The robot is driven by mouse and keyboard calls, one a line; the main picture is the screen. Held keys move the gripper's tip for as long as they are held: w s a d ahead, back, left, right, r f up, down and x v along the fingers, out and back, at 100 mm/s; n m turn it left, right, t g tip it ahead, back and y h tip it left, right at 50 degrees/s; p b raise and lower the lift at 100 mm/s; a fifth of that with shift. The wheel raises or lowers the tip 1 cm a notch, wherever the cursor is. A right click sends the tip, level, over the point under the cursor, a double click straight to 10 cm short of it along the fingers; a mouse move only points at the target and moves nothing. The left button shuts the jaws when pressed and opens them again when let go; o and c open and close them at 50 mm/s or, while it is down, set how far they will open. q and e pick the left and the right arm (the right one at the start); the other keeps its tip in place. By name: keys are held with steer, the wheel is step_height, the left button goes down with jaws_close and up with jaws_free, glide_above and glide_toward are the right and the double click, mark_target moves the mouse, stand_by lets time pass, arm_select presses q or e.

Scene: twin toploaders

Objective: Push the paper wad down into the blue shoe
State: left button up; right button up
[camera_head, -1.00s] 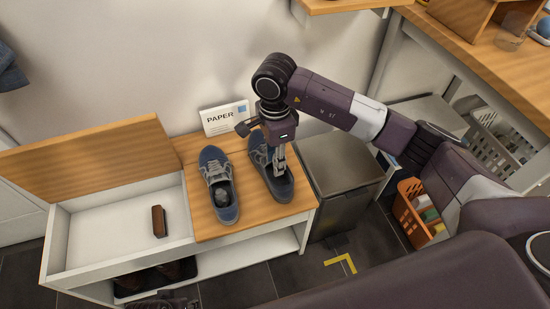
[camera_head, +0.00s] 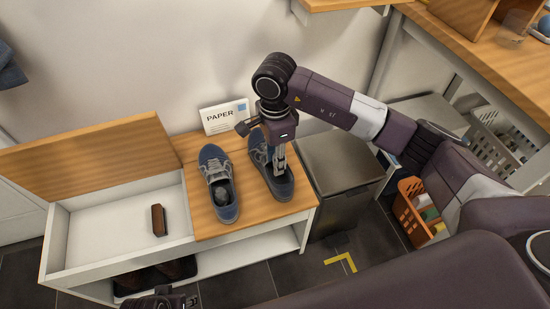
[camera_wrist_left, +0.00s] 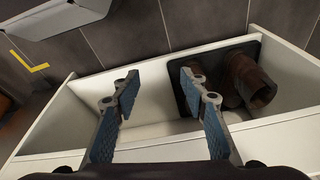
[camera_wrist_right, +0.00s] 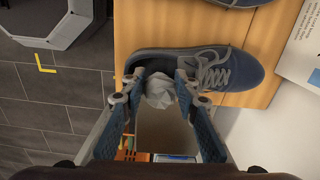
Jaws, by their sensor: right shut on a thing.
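Two blue lace-up shoes stand side by side on the wooden bench top (camera_head: 198,148). The right-hand blue shoe (camera_head: 285,188) is under my right gripper (camera_head: 279,163). In the right wrist view this shoe (camera_wrist_right: 233,72) lies across the bench, and my right gripper (camera_wrist_right: 160,88) is shut on a crumpled white paper wad (camera_wrist_right: 160,94) at its opening; how deep the wad sits is unclear. The other blue shoe (camera_head: 221,184) has a greyish lump in its opening. My left gripper (camera_wrist_left: 152,82) is open and empty, near the lower shelf.
A PAPER-labelled box (camera_head: 224,119) stands behind the shoes. A grey bin (camera_head: 343,180) stands right of the bench. Brown boots (camera_wrist_left: 245,80) sit on the lower shelf.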

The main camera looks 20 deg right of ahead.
steer(key=shift+f, duration=0.25)
steer(key=o, duration=0.4)
steer(key=shift+c, duration=0.2)
steer(key=o, duration=0.4)
arm_select(q)
steer(key=shift+s+a+r, duration=0.1)
steer(key=shift+s+r, duration=0.15)
steer(key=shift+r, duration=0.25)
arm_select(e)
steer(key=shift+o, duration=0.2)
arm_select(q)
steer(key=shift+w+r, duration=0.1)
steer(key=shift+r, duration=0.05)
arm_select(e)
steer(key=shift+r, duration=0.2)
steer(key=shift+r, duration=0.3)
steer(key=shift+r+p, duration=1.05)
steer(key=shift+r, duration=0.4)
steer(key=shift+r+p, duration=0.6)
steer(key=shift+r, duration=0.4)
arm_select(q)
steer(key=s+f, duration=0.3)
steer(key=f, duration=0.4)
steer(key=s+f+g+p, duration=0.1)
steer(key=s+f, duration=0.3)
steer(key=f, duration=0.3)
steer(key=shift+a+f, duration=0.25)
steer(key=shift+a, duration=0.2)
arm_select(e)
steer(key=shift+r, duration=1.1)
